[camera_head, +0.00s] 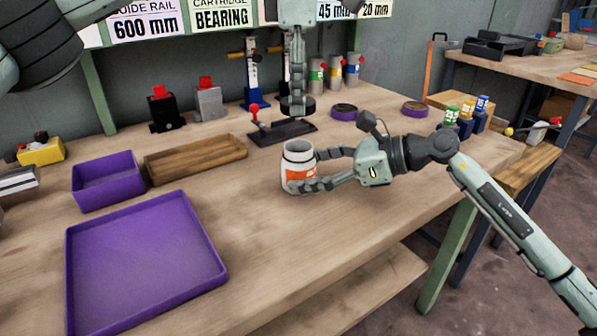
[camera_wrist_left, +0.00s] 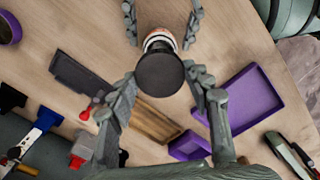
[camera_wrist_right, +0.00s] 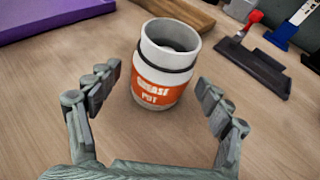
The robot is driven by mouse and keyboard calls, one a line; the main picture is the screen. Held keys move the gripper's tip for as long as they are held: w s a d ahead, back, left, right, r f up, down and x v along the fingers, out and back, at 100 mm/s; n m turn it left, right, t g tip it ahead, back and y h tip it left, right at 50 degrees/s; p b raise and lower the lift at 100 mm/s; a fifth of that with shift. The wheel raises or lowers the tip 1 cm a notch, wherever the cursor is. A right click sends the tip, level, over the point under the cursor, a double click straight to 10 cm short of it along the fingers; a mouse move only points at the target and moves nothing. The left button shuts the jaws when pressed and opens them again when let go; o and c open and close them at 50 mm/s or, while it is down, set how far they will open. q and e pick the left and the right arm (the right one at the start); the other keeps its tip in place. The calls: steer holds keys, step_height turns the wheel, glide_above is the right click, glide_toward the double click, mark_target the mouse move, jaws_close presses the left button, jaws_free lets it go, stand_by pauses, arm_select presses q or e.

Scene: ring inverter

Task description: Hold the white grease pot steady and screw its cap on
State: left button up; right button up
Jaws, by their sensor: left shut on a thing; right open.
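The white grease pot (camera_head: 298,160) with an orange label stands upright and open-topped on the workbench. It also shows in the right wrist view (camera_wrist_right: 165,62), where its label reads "GREASE POT". My right gripper (camera_head: 321,169) is open, with its fingers on either side of the pot; in its wrist view there is a gap at both sides. My left gripper (camera_head: 298,98) points down and is shut on the dark round cap (camera_head: 296,107), held above and apart from the pot. In the left wrist view the cap (camera_wrist_left: 160,72) hides part of the pot.
A dark fixture with a red knob (camera_head: 282,131) sits behind the pot. A wooden tray (camera_head: 195,158), a purple bin (camera_head: 105,180) and a large purple tray (camera_head: 145,265) lie to the left. Purple rings (camera_head: 413,109) are at the back right. Bench in front of the pot is clear.

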steer(key=shift+x, duration=0.85)
steer(key=c, duration=1.8)
arm_select(q)
steer(key=shift+f, duration=2.45)
steer(key=shift+f, duration=0.9)
steer(key=shift+f, duration=0.55)
arm_select(e)
jaws_close()
